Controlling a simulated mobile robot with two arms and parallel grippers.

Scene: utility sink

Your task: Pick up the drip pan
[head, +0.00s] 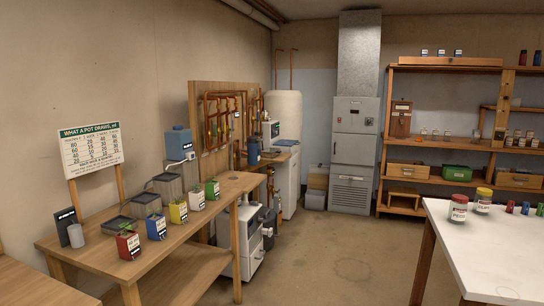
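Shallow dark trays that look like drip pans are on the wooden bench at the left in the head view. One dark tray (113,228) lies near the front, behind a red pot. Another dark tray (141,209) lies just behind it. I cannot tell which of these the task names. Neither of my grippers is in view, and nothing is seen being held.
Red (128,245), blue (156,228), yellow (179,212) and other small pots line the bench's front edge. Taller grey bins (168,187) stand behind. A white table (485,245) with jars is at the right. The middle floor (350,262) is clear.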

